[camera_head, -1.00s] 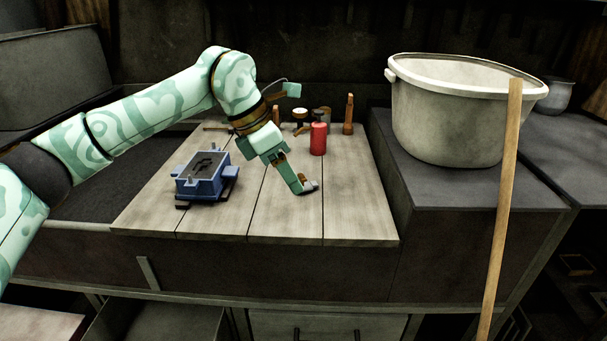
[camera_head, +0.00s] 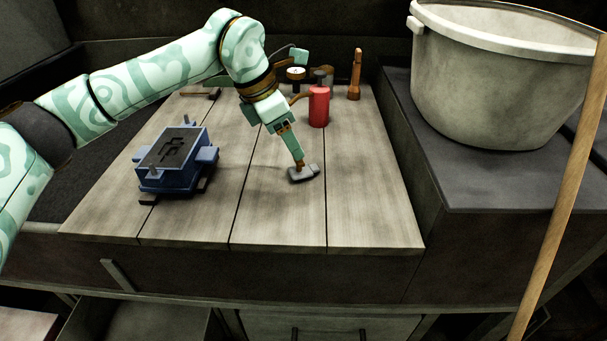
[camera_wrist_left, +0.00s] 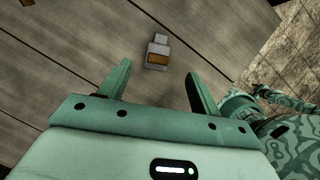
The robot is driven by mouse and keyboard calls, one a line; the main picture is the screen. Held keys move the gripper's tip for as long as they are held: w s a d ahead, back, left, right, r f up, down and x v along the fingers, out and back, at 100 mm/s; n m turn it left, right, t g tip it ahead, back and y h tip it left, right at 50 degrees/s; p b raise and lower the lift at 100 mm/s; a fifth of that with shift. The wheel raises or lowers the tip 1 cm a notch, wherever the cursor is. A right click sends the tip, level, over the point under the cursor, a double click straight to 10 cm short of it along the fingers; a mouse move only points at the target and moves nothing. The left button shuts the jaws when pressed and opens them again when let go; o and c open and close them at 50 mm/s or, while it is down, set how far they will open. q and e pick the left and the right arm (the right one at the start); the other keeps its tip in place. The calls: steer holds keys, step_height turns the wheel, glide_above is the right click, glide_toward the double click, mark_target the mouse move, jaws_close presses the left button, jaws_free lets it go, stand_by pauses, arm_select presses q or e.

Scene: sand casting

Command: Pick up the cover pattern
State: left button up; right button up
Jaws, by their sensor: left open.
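A small grey block with a brown part, which I take for the cover pattern (camera_head: 304,175), lies on the wooden table top. My left gripper (camera_head: 297,160) points down at it, its visible fingertip very close to or over it. In the left wrist view, the block (camera_wrist_left: 157,48) lies ahead of the gap between the two fingers of my left gripper (camera_wrist_left: 157,68). The fingers are apart, with nothing held between them. Whether a finger touches the block I cannot tell.
A blue moulding box (camera_head: 180,170) with a dark marked top stands to the left. A red cylinder (camera_head: 319,107) and a wooden-handled tool (camera_head: 355,75) stand behind. A large pale pot (camera_head: 500,95) and a slanting pole (camera_head: 560,200) are at right. The front boards are clear.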

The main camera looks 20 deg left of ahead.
mark_target(302, 161)
arm_select(q)
steer(key=x, duration=0.2)
steer(key=shift+w+d+f+b, duration=0.1)
steer(key=shift+f+b, duration=0.25)
steer(key=b+x, duration=0.2)
steer(key=x, duration=0.3)
steer(key=shift+b, duration=0.3)
steer(key=shift+w+f, duration=0.15)
steer(key=shift+f, duration=0.05)
steer(key=shift+r, duration=0.25)
steer(key=c, duration=1.1)
